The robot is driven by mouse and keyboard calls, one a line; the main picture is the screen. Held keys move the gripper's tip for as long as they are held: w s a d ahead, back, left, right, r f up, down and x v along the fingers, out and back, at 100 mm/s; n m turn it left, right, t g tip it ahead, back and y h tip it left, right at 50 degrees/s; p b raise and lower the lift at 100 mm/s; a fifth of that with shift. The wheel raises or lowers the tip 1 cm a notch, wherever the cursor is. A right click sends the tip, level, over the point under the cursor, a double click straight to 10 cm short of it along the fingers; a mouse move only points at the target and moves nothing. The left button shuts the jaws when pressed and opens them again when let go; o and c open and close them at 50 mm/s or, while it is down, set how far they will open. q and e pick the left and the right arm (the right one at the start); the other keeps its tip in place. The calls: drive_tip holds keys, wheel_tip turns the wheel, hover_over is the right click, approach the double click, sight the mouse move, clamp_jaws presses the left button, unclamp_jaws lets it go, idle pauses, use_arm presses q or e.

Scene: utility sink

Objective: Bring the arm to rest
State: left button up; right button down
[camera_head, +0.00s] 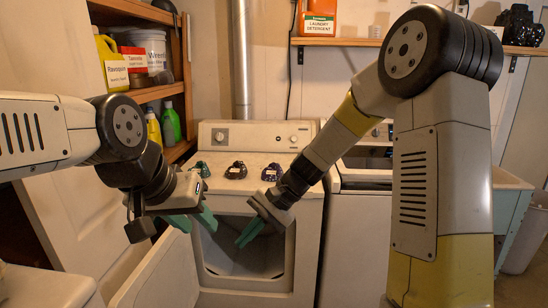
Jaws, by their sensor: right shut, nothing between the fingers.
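My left gripper (193,221) hangs in front of the white dryer (305,225), at the left of its front. Its two teal fingers are apart, with nothing seen between them. My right gripper (243,243) points down and to the left in front of the dryer's opening (262,262). Its teal fingers are together and hold nothing. My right arm comes in from the right and stretches across the dryer's right side. The two grippers are close to each other but apart.
The dryer door (160,275) is open at lower left. Shelves with bottles (112,62) stand at left. A sink (512,180) is at right, behind my arm.

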drive_tip(key=s+d+r+n+t+h, duration=0.1)
drive_tip(key=s+d+r+t+h, duration=0.1)
drive_tip(key=s+d+r, duration=0.2)
drive_tip(key=s+d+r+n+t+h, duration=0.2)
drive_tip(key=s+d+r, duration=0.3)
drive_tip(key=d, duration=0.5)
drive_tip(key=s+d+r+n+t+h, duration=0.1)
drive_tip(key=s+d+r+t, duration=0.2)
drive_tip(key=d, duration=0.4)
wheel_tip(320, 180, up, 2)
drive_tip(key=shift+s+d+r+t+h, duration=0.1)
drive_tip(key=shift+s+d+t+h, duration=0.2)
drive_tip(key=shift+s, duration=0.45)
